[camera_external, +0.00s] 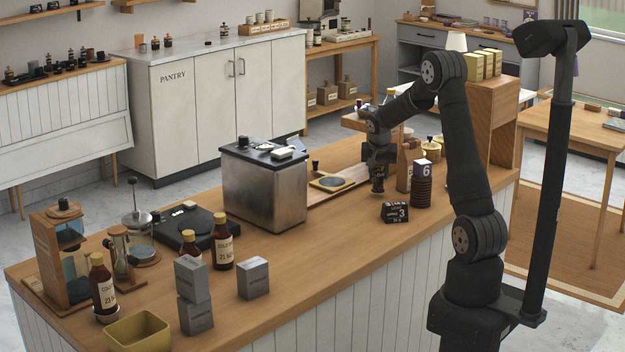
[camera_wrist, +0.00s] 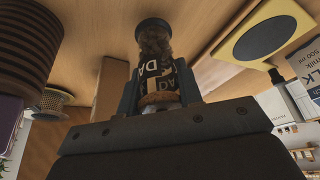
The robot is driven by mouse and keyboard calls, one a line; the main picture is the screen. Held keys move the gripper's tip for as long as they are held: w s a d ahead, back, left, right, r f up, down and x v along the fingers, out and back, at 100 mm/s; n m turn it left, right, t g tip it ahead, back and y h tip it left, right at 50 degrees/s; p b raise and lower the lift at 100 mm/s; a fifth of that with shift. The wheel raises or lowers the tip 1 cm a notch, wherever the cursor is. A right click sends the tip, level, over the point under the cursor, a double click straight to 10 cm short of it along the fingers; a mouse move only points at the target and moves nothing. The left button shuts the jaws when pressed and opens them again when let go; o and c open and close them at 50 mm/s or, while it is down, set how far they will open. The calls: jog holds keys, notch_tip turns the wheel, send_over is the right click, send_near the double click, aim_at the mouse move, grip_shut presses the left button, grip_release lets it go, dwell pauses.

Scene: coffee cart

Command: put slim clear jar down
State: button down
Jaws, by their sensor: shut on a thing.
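In the wrist view my gripper (camera_wrist: 160,88) is shut on the slim clear jar (camera_wrist: 155,45), which has dark ends, brownish contents and a dark label with pale letters. In the external view only the jar's lower dark part (camera_external: 377,187) shows below the fingers. It is upright, close to the wooden counter (camera_external: 330,240); I cannot tell whether it touches.
A yellow-framed pad (camera_external: 332,183) lies to the left, beside a steel bin (camera_external: 265,190). Bare counter lies in front.

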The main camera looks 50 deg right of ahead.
jog(key=shift+f, duration=0.9)
jog(key=c, duration=1)
grip_release()
jog(key=shift+f, duration=0.15)
jog(key=v, duration=1.2)
jog(key=shift+d+r, duration=0.1)
jog(key=shift+r, duration=0.1)
